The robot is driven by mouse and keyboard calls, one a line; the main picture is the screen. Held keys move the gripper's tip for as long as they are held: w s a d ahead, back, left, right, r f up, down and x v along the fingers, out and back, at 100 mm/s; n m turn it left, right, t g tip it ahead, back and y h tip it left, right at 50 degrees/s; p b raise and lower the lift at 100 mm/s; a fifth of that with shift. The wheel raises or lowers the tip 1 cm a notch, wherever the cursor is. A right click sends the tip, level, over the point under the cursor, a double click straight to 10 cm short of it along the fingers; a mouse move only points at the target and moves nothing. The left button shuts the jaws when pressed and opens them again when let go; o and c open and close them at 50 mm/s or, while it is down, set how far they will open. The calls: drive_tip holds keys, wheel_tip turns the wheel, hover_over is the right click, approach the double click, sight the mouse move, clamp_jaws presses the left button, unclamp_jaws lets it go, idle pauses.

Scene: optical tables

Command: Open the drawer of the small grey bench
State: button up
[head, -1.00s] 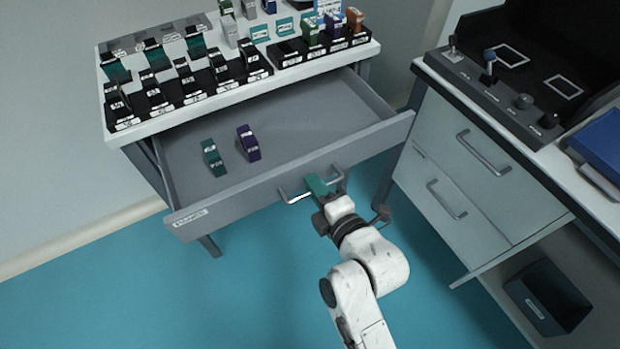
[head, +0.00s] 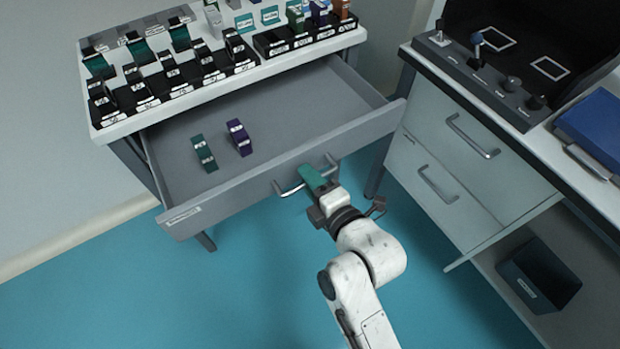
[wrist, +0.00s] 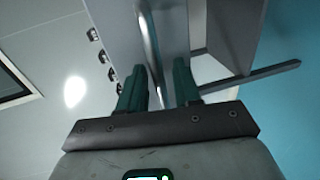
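The small grey bench (head: 126,137) stands at the upper left in the head view. Its drawer (head: 280,100) is pulled well out, with a teal block (head: 203,153) and a purple block (head: 239,137) lying inside. The bar handle (head: 289,191) is on the drawer front and also shows in the wrist view (wrist: 149,40). My gripper (head: 311,177) is at the middle of the handle. A gap shows beside the right finger.
The bench top carries black holders (head: 170,85) with several upright blocks. At the right is a second cabinet with closed drawers (head: 440,165), a control panel (head: 505,85), a blue case (head: 597,130) and a dark bin (head: 538,275) on its low shelf. The blue floor in front is clear.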

drive_tip(key=v, duration=1)
drive_tip(key=shift+s+d, duration=0.15)
drive_tip(key=shift+s, duration=0.15)
drive_tip(key=s+d+f+m+g+h, duration=0.5)
drive_tip(key=d+f+m, duration=0.4)
drive_tip(key=d+m, duration=0.25)
drive_tip(key=s+d+f+m+g+h, duration=0.35)
drive_tip(key=s+d+m+g, duration=0.35)
drive_tip(key=s+d+m, duration=0.65)
wheel_tip(320, 180, up, 14)
drive_tip(key=a+p, duration=0.2)
drive_tip(key=p, duration=1.1)
drive_tip(key=shift+s+p, duration=0.3)
drive_tip(key=shift+s, duration=0.05)
